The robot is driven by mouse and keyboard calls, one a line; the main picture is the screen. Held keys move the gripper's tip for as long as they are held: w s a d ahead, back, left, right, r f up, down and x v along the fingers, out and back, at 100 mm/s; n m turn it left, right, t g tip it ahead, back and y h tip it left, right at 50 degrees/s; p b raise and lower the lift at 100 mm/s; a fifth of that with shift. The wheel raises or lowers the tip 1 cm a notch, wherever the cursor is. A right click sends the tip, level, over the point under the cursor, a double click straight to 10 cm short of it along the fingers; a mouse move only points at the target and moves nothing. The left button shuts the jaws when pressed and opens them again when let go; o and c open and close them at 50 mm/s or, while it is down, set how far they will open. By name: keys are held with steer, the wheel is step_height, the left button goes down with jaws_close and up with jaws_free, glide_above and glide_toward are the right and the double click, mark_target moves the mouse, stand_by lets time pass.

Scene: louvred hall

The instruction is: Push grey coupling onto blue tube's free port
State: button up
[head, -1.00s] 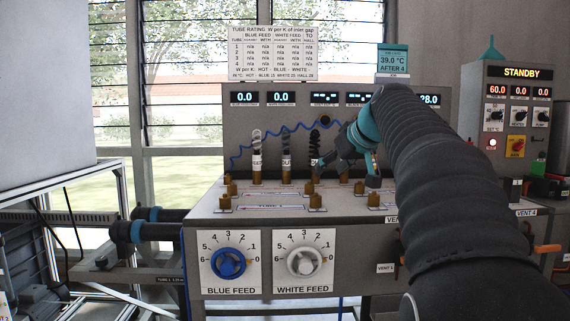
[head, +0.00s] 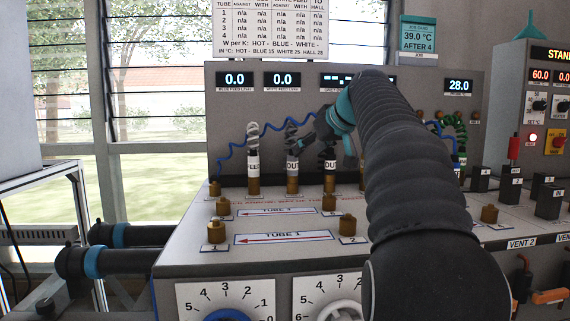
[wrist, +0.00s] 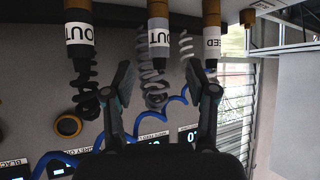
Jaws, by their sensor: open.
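The grey coupling (head: 292,168), a white sleeve marked OUT with a grey coiled hose, stands upright on a brass fitting at the back of the bench. In the wrist view, the grey coupling (wrist: 158,38) appears upside down, with its coil between my spread fingers. My gripper (wrist: 160,70) is open, apart from the sleeve. In the head view my gripper (head: 318,140) is above and right of it. A blue coiled hose (head: 232,150) runs down to a brass port (head: 215,188) at the left. Which port is the blue tube's free one I cannot tell.
A white-coil FEED coupling (head: 253,168) stands left of the grey one, and a black-coil OUT coupling (head: 330,160) right. Brass ports stand by the TUBE 1 label (head: 284,237). My arm hides the middle of the bench.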

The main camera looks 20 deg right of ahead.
mark_target(296, 162)
steer(key=shift+x, duration=4.8)
steer(key=shift+d, duration=0.15)
jaws_close()
